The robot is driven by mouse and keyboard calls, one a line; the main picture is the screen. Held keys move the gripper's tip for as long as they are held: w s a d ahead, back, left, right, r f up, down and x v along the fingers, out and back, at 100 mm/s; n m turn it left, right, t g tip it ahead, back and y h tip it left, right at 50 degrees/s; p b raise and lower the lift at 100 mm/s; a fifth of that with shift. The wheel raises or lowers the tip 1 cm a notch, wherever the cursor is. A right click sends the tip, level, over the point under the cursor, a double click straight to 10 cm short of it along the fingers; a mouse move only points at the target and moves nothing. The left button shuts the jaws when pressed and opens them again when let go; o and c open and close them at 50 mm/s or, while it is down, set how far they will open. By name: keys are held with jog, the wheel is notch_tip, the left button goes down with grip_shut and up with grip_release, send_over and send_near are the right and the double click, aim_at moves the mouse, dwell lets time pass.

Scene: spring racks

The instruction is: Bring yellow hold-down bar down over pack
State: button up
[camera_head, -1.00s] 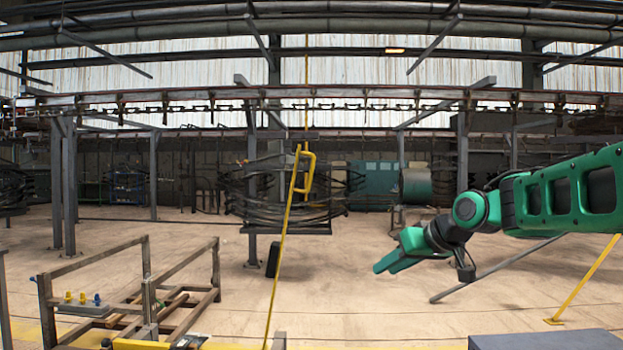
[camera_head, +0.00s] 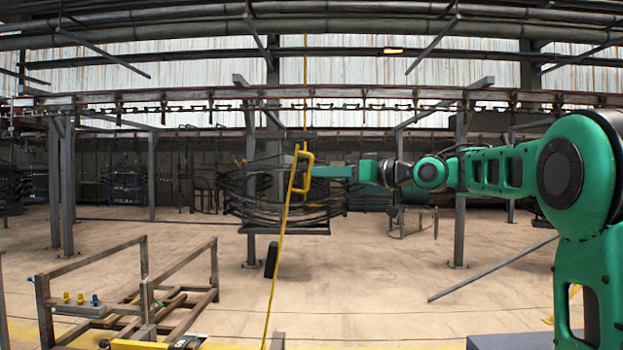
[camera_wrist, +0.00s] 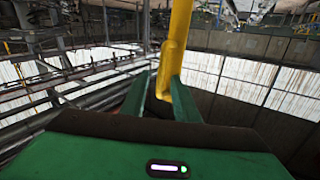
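The yellow hold-down bar (camera_head: 279,255) stands nearly upright, leaning slightly right, with a looped handle (camera_head: 310,160) near its top. Behind it, the pack of dark curved leaf springs (camera_head: 255,200) sits on a dark shelf (camera_head: 285,229). My gripper (camera_head: 314,172) reaches in from the right at handle height, its tips at the handle. In the wrist view, the green fingers of my gripper (camera_wrist: 158,82) are apart, and a yellow bar part (camera_wrist: 178,40) shows at and between them, nearer the right finger. A gap shows beside the left finger. Whether they touch the handle is unclear.
A low metal frame (camera_head: 160,290) with a small button box (camera_head: 80,305) stands at front left. Grey posts (camera_head: 461,190) and an overhead chain rail (camera_head: 370,105) surround the rack. A slanted grey bar (camera_head: 490,270) is at right. The floor between is clear.

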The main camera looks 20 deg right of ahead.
jog(key=shift+x, duration=1.95)
jog(key=shift+c, duration=0.3)
